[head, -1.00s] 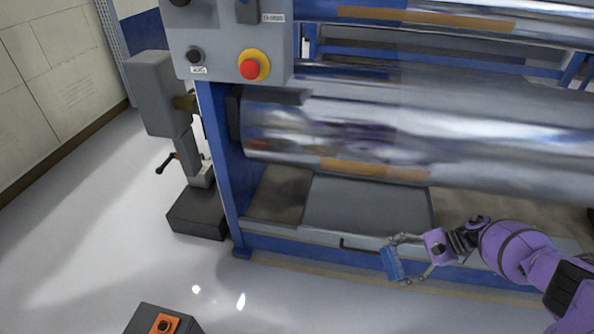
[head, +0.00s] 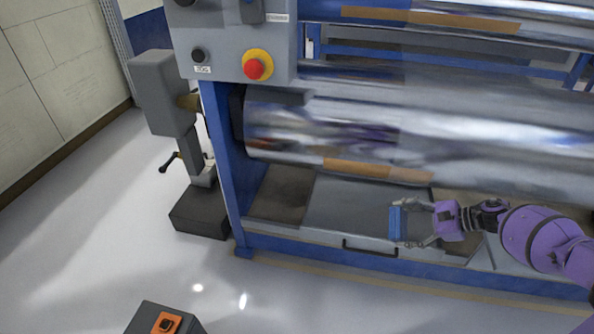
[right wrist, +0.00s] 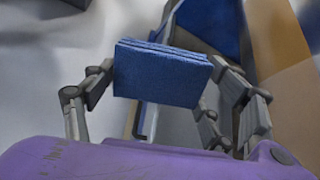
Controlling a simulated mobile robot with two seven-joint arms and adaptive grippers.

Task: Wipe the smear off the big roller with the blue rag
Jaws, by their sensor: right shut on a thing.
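The big roller (head: 480,150) is a wide shiny metal cylinder across the machine in the head view. A tan-brown band (head: 378,170) shows low on its left part; I cannot tell whether it is the smear or a reflection. My right gripper (head: 402,223) is shut on the folded blue rag (head: 395,222), below the roller and apart from it, in front of the grey tray. In the right wrist view the rag (right wrist: 160,75) sits flat between the two fingers. My left gripper is not in view.
A grey panel (head: 225,50) with a red stop button (head: 253,69) stands left of the roller. The grey tray (head: 345,205) with a handle lies below it. A smaller roller (head: 480,24) is above. An orange-topped pedal box (head: 165,322) is on the open floor.

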